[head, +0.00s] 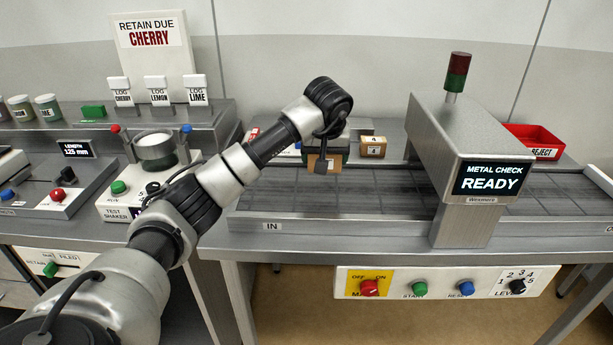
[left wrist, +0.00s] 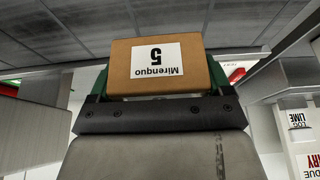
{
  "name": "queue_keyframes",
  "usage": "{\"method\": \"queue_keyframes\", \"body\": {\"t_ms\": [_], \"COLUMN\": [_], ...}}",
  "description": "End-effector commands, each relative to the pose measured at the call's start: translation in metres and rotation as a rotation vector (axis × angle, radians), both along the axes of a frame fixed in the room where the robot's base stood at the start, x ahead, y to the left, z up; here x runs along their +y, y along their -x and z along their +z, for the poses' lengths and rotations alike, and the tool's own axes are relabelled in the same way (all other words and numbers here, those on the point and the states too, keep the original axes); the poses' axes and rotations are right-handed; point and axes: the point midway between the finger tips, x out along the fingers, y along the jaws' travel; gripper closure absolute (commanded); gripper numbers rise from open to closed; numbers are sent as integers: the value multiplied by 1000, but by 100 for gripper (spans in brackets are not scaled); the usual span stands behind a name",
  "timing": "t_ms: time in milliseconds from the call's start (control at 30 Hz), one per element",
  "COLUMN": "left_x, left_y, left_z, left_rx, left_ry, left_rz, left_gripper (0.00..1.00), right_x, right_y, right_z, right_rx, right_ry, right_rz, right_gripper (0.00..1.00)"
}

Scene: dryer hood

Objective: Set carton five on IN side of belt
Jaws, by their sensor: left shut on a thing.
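Carton five is a brown box with a white label reading "Mirenquo 5", upside down in the left wrist view (left wrist: 157,67). My left gripper (left wrist: 155,85) is shut on it, with green finger pads at its two sides. In the head view the gripper (head: 322,152) hangs over the back part of the belt's left half, and carton five (head: 314,163) shows partly behind it. I cannot tell whether the carton touches the belt. The dark belt (head: 340,195) has an "IN" mark at its left front edge. My right gripper is not in view.
Another carton (head: 373,147), marked 4, stands behind the belt. The metal check housing (head: 465,160) reads READY and spans the belt to the right. A red reject bin (head: 535,140) is at the far right. The front left of the belt is clear.

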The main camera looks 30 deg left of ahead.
Motion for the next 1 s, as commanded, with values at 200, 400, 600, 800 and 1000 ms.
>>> {"method": "queue_keyframes", "body": {"t_ms": [200, 400, 600, 800, 1000], "left_x": [34, 39, 38, 39, 39], "left_y": [13, 16, 15, 15, 15], "left_z": [-21, -36, -62, -65, -68], "left_rx": [1, 2, 0, -2, 0], "left_ry": [1, 1, 2, 1, -1], "left_rz": [1, -3, -2, -2, -2], "left_gripper": [47, 47, 47, 47, 47], "right_x": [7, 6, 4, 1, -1], "right_y": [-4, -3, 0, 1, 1], "right_z": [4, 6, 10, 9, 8], "right_rx": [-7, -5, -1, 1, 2], "right_ry": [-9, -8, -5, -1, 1], "right_rz": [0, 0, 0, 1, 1], "right_gripper": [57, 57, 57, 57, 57]}}
